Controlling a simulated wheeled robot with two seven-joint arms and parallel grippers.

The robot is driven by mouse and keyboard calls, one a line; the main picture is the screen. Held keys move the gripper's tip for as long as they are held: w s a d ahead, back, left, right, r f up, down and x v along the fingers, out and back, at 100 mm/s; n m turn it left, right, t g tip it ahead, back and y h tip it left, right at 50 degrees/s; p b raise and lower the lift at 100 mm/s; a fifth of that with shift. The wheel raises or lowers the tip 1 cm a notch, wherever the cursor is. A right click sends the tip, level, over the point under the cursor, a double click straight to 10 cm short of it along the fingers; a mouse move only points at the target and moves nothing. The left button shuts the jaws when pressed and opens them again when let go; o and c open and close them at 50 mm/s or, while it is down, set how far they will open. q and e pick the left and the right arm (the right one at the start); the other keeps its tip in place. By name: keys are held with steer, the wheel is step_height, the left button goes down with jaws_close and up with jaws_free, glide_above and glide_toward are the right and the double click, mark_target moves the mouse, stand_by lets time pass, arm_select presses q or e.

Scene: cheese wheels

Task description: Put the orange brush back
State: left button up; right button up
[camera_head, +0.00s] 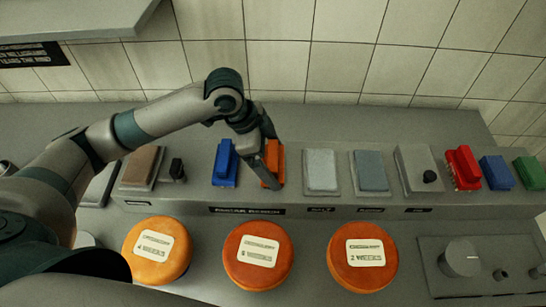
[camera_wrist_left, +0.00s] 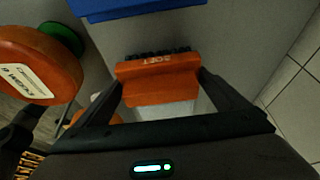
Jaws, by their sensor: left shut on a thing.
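The orange brush (camera_head: 274,166) is at the raised grey shelf, just right of a blue brush (camera_head: 225,164). My left gripper (camera_head: 268,172) reaches down from above and is shut on the orange brush, partly hiding it. In the left wrist view the orange brush (camera_wrist_left: 158,82) sits between the two fingers, with lettering on its top and dark bristles along its far side. I cannot tell whether the bristles touch the shelf. My right gripper is not in view.
The shelf (camera_head: 300,202) also carries a brown block (camera_head: 142,167), pale and grey-blue pads, a grey box (camera_head: 418,172), and red (camera_head: 462,167), blue and green brushes at right. Three orange cheese wheels (camera_head: 257,256) lie on the counter in front. A tiled wall stands behind.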

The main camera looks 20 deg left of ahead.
arm_select(q)
steer(key=o, duration=0.9)
steer(key=shift+f, duration=0.1)
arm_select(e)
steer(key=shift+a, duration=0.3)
arm_select(q)
steer(key=shift+a+r, duration=0.15)
steer(key=shift+r, duration=0.45)
steer(key=b+v, duration=0.2)
steer(key=v, duration=0.9)
steer(key=shift+b, duration=0.4)
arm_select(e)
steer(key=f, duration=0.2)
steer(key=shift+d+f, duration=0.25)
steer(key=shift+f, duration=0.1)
